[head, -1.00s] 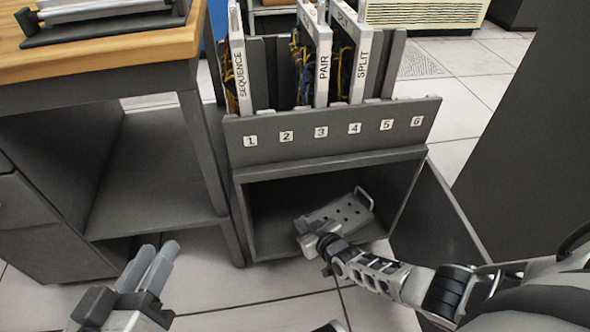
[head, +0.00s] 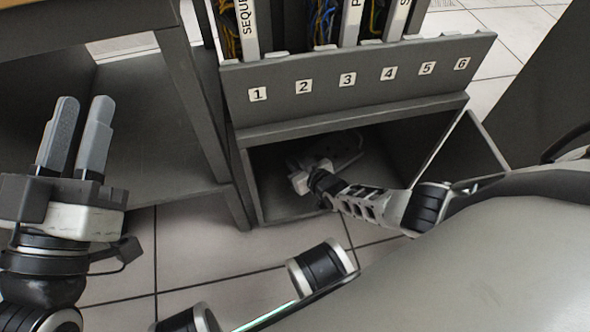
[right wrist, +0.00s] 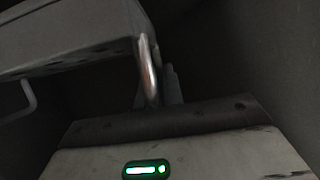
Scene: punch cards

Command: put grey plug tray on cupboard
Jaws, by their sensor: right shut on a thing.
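The grey plug tray (head: 346,146) is inside the open lower compartment of the cupboard (head: 295,133), in shadow. My right gripper (head: 312,170) reaches into the compartment. In the right wrist view it is shut on the tray's metal handle (right wrist: 149,70); the tray body (right wrist: 75,38) extends to the upper left, with a second handle on its far left. Whether the tray touches the compartment floor cannot be told. My left gripper (head: 77,140) is empty and open, its fingers a small gap apart, in front of the desk at left.
Numbered slots 1 to 6 (head: 347,80) with upright plug boards stand on top of the cupboard. The cupboard door (head: 478,150) hangs open at right. A desk with a shelf (head: 150,165) stands at left. Tiled floor (head: 190,245) is clear in front.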

